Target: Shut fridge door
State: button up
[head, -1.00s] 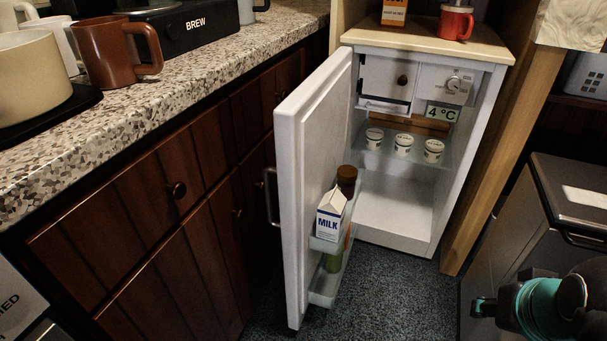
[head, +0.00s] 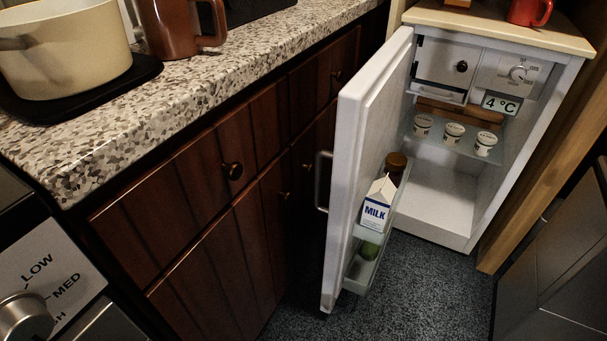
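The white fridge (head: 428,224) stands under a pale wooden top in the head view, and its inside is in plain sight. Its door (head: 356,130) stands wide open, hinged at the fridge's left side and swung out toward me. A grey bar handle (head: 322,181) is on the door's outer face, on the left. The door's inner shelves hold a milk carton (head: 377,205), a brown-capped bottle (head: 396,164) and something green low down. My gripper is not in the frame now.
A speckled counter (head: 200,100) with dark wooden cabinets (head: 225,225) runs along the left, close behind the door handle. A cream pot (head: 70,55) and a brown mug (head: 178,25) sit on it. Dark carpet (head: 425,295) is clear right of the door. A wooden post (head: 545,190) stands right of the fridge.

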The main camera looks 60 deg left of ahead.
aim_at(368, 105)
jog(key=k, duration=0.35)
jog(key=u, duration=0.85)
